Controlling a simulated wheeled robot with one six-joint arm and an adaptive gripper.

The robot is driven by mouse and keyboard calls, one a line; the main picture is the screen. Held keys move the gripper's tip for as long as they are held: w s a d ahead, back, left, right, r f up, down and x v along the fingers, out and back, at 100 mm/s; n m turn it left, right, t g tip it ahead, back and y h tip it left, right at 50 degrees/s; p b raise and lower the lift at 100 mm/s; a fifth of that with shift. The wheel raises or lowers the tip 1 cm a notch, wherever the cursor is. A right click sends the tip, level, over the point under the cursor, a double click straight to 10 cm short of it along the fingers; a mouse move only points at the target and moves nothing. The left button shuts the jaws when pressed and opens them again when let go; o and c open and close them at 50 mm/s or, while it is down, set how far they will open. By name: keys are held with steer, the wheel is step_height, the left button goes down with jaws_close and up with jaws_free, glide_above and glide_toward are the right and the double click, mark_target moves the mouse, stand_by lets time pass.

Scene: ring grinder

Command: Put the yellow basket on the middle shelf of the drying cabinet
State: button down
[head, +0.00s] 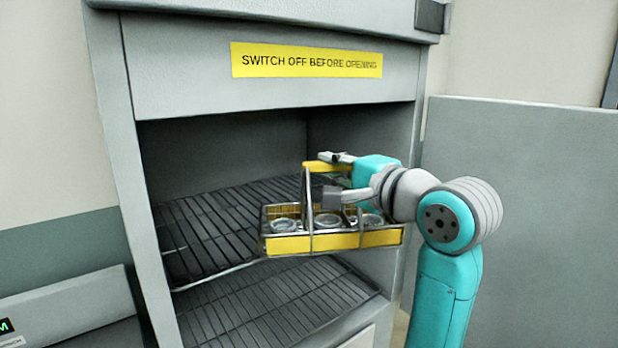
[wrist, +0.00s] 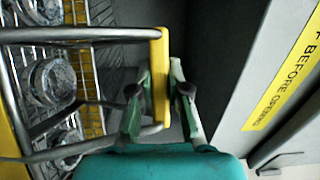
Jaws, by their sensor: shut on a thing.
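The yellow basket (head: 290,244) is a wire carrier with yellow side strips and a tall handle. It holds several round, glassy or metal pieces. My gripper (head: 337,178) is shut on the yellow bar of the handle (wrist: 159,60), which lies between its fingers in the wrist view (wrist: 160,98). The basket hangs about level at the open front of the drying cabinet (head: 270,95). An upper wire shelf (head: 195,232) shows behind and left of it, roughly at basket height. I cannot tell whether the basket touches this shelf. A lower wire shelf (head: 270,300) shows beneath.
Both visible shelves look bare where they show. The cabinet's left post (head: 140,200) and right post (head: 410,130) bound the opening. A yellow warning sign (head: 306,60) is on the header above. A grey panel (head: 530,200) stands at right, and a grey unit (head: 70,305) at lower left.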

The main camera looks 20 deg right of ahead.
steer(key=shift+w+a+f, duration=0.35)
steer(key=shift+w+f, duration=0.2)
steer(key=shift+w, duration=0.45)
steer(key=shift+w+a+f, duration=0.3)
steer(key=shift+w+f, duration=0.3)
steer(key=shift+w, duration=0.35)
steer(key=shift+w+a+f, duration=0.35)
steer(key=shift+w+f, duration=0.2)
steer(key=shift+w, duration=0.45)
steer(key=c, duration=1.6)
jaws_free()
steer(key=shift+f, duration=0.2)
steer(key=o, duration=0.4)
steer(key=shift+o, duration=0.2)
steer(key=shift+s+r, duration=0.1)
steer(key=shift+r, duration=0.05)
steer(key=v, duration=1.1)
steer(key=shift+s+d, duration=0.15)
steer(key=shift+s, duration=0.2)
